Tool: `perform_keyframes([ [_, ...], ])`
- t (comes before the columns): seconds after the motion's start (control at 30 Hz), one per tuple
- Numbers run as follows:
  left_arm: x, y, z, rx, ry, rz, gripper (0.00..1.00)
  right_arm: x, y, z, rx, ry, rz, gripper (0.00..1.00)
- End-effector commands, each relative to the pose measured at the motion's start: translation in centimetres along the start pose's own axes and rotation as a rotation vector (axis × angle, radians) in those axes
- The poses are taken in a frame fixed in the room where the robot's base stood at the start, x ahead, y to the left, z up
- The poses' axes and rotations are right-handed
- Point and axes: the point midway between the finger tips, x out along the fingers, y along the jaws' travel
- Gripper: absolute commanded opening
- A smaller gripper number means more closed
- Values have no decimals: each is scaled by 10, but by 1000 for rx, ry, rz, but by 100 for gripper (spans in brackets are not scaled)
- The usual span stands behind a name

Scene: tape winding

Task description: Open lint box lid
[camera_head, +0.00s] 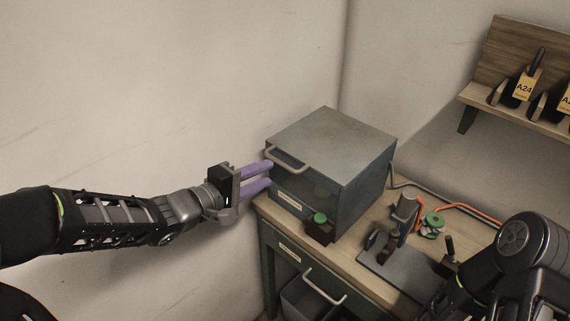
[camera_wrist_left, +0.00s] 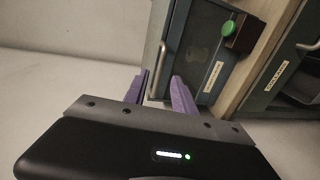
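The lint box (camera_head: 365,185) is a grey metal box on the left end of the wooden desk. Its lid looks closed, with a pale bar handle (camera_head: 289,163) at the upper front; the handle also shows in the left wrist view (camera_wrist_left: 158,70). My left gripper (camera_head: 270,175) has two purple fingers held apart, just left of the handle. In the left wrist view, the fingers (camera_wrist_left: 160,85) are open and the handle bar lines up with the gap between them. Contact cannot be made out. My right arm is at the lower right; its gripper is not visible.
A green-topped dark block (camera_head: 319,228) stands before the box. A tool stand (camera_head: 398,230) and green reel (camera_head: 433,224) are to its right. A drawer handle (camera_head: 325,288) sticks out below the desk top (camera_head: 350,258). A wall shelf (camera_head: 515,118) is at upper right.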

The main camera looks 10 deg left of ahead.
Motion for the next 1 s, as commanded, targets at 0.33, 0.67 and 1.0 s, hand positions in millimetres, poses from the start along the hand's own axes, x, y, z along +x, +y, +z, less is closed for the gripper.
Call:
perform_keyframes([
  [0.33, 10, -1, 0, 2, 0, -1, 32, 2, 1, 0, 0, 1, 0, 0],
  [0.67, 58, -1, 0, 1, -1, -1, 32, 6, 2, -1, 0, 2, -1, 0],
  [1.0, 79, 0, 0, 2, 2, -1, 32, 6, 2, -1, 0, 2, -1, 0],
])
